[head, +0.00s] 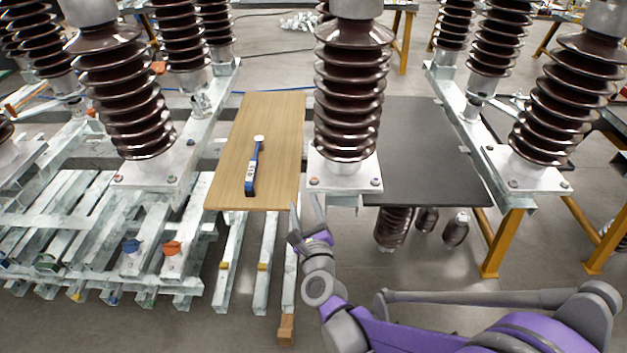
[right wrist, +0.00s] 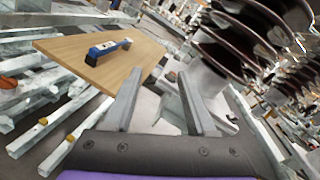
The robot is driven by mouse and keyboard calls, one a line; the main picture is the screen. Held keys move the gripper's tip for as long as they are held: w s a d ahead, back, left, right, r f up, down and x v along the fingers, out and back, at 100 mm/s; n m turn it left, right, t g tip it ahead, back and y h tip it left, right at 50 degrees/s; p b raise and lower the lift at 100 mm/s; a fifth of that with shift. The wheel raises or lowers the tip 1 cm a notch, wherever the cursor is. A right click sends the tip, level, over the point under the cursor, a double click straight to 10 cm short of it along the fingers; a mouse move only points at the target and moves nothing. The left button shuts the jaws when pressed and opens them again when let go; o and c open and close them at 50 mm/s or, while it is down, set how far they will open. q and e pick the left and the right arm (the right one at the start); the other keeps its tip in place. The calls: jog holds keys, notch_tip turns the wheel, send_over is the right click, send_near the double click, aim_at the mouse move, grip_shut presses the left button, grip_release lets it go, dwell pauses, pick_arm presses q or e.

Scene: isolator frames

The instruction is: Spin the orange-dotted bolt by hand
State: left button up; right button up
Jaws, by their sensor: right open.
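A brown ribbed insulator (head: 350,95) stands on a pale metal base plate (head: 344,184) in the middle of the head view. A bolt with a small orange-red dot (head: 314,181) sits at the plate's front left corner. The right front corner bolt (head: 375,182) is too small to read its dot colour surely. My right gripper (head: 306,206) is open and empty, just in front of and below the plate's front left corner. In the right wrist view its two fingers (right wrist: 159,76) are apart with nothing between them. The dotted bolt is not clear there. My left gripper is not in view.
A wooden board (head: 225,185) left of the plate carries a blue wrench-like tool (head: 252,170); it also shows in the right wrist view (right wrist: 103,49). A dark board (head: 425,150) lies right. More insulators (head: 120,95) stand around on metal frames. Open floor lies in front.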

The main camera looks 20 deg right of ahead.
aim_at(314, 182)
jog(key=w+d+f+m+h, duration=0.1)
jog(key=w+m, duration=0.1)
jog(key=w, duration=0.1)
jog(key=w+d+m+h, duration=0.1)
jog(key=w+d+m, duration=0.1)
jog(key=w+m, duration=0.1)
jog(key=w+d+f+m+h, duration=0.1)
jog(key=w+d+m, duration=0.1)
jog(key=w, duration=0.3)
jog(key=shift+d+f, duration=0.1)
jog(key=shift+f, duration=0.2)
jog(key=shift+c, duration=0.2)
grip_shut()
